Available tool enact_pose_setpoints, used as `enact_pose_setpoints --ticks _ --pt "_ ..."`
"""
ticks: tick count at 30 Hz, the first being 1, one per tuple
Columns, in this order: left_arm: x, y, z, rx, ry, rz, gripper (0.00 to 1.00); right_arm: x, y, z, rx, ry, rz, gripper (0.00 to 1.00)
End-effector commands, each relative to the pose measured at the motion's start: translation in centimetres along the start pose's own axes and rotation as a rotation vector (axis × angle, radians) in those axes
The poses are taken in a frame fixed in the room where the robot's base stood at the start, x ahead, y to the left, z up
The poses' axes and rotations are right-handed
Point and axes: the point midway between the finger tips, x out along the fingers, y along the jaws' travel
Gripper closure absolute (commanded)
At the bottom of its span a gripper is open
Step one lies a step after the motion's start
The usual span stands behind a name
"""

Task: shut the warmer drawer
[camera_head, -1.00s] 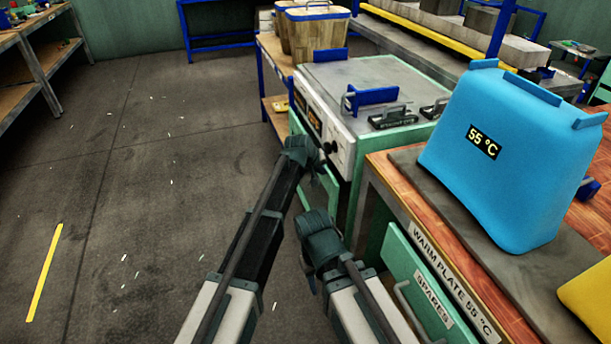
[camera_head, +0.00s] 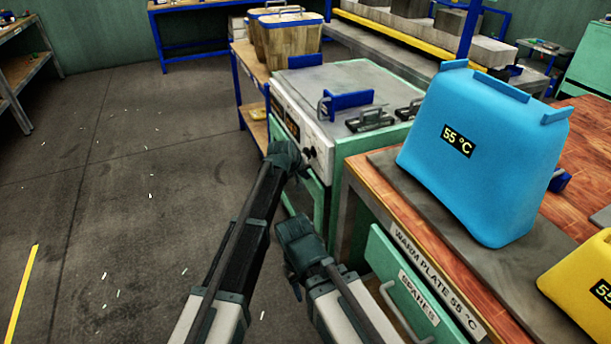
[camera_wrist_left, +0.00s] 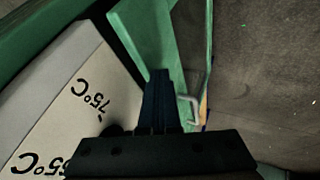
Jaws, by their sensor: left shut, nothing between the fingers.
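The warmer (camera_head: 340,78) is a cabinet with a grey top, a white control face and green sides. In the left wrist view its white face (camera_wrist_left: 75,110) carries 65°C and 75°C marks. Its green drawer (camera_head: 314,193) stands out below that face, mostly hidden by my left arm; the drawer (camera_wrist_left: 145,40) and its grey handle (camera_wrist_left: 189,112) show in the wrist view. My left gripper (camera_wrist_left: 160,100) is shut and empty, close beside the drawer; contact is unclear. In the head view, the left wrist (camera_head: 284,156) hides its fingers. My right arm's end (camera_head: 300,243) shows below; its fingers cannot be made out.
A bench with a SPARES drawer (camera_head: 400,285) is close on the right. A blue 55°C bin (camera_head: 490,150) and a yellow one (camera_head: 585,280) stand on its warm plate (camera_head: 395,172). A shelf with bins (camera_head: 290,40) is behind the warmer. Open floor (camera_head: 110,190) lies left.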

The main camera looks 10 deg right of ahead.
Motion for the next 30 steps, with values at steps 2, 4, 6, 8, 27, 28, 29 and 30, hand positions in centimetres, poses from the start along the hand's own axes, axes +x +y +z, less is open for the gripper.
enact_pose_setpoints --ticks 2,4,6,8,27,28,29,30 --pt "-0.6 -0.8 0.2 -0.001 0.0 -0.004 1.0 0.0 0.0 0.0 0.0 0.0 0.0 0.55" --pt "-1.1 -1.7 0.4 -0.001 0.0 -0.007 1.0 -0.1 0.0 0.0 0.0 0.0 0.0 0.55" --pt "-1.7 -2.5 0.7 -0.002 0.0 -0.009 1.0 -0.1 0.0 0.0 0.0 0.0 0.0 0.55" --pt "-3.5 -2.0 0.3 0.0 -0.001 -0.009 1.0 -1.9 0.1 0.1 0.0 0.0 -0.002 0.55" --pt "-11.5 -2.3 0.5 0.0 -0.002 -0.011 1.0 -8.1 0.7 0.5 0.002 0.0 -0.007 0.55" --pt "-11.5 -2.3 0.5 0.0 -0.002 -0.011 1.0 -8.0 0.7 0.5 0.002 0.0 -0.007 0.55" --pt "-11.5 -2.3 0.5 0.0 -0.002 -0.011 1.0 -8.0 0.7 0.5 0.002 0.0 -0.007 0.55" --pt "-11.4 -2.3 0.5 0.0 -0.002 -0.011 1.0 -8.0 0.7 0.5 0.002 0.0 -0.007 0.55"
